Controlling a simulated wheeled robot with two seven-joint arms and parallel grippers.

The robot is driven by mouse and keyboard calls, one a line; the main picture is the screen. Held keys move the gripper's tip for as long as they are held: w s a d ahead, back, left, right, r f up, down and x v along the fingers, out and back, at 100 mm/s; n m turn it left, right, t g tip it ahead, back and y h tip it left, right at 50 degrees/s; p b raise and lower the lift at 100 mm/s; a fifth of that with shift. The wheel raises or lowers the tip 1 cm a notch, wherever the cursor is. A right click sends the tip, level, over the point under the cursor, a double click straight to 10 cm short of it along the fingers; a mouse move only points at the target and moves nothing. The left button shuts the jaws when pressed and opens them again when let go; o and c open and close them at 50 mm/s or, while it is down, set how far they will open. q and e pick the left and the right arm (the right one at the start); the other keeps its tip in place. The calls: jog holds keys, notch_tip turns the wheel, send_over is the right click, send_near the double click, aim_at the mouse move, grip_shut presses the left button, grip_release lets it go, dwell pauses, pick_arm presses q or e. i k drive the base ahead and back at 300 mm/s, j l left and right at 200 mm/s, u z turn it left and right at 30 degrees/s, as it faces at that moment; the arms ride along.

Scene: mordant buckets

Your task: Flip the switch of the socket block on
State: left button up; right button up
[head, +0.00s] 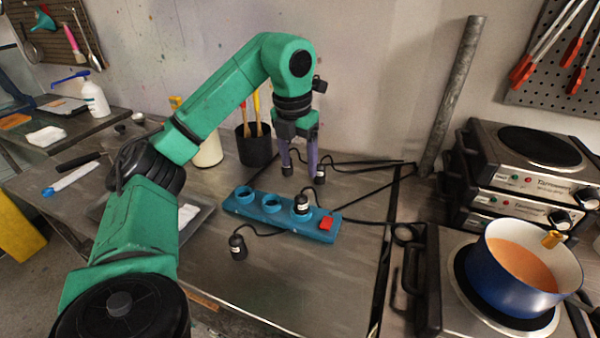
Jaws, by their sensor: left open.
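A blue socket block (255,212) lies on the metal table in the middle of the head view. It has several round sockets in a row and a red switch (326,223) at its right end. A black plug (301,205) sits in the socket nearest the switch. I cannot tell whether the switch is on or off. My left gripper (300,168) points down behind the block, above and apart from it. Its two purple fingers are spread, with nothing seen between them. My right gripper is not in view.
Loose black plugs lie before the block (238,246) and behind it (320,176), with cables across the table. A black cup (255,148) with brushes stands behind. At right, a blue pot (492,290) stands on a hot plate, with stacked hot plates (520,165) beyond.

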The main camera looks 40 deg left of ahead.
aim_at(326, 222)
jog(key=k, duration=1.5)
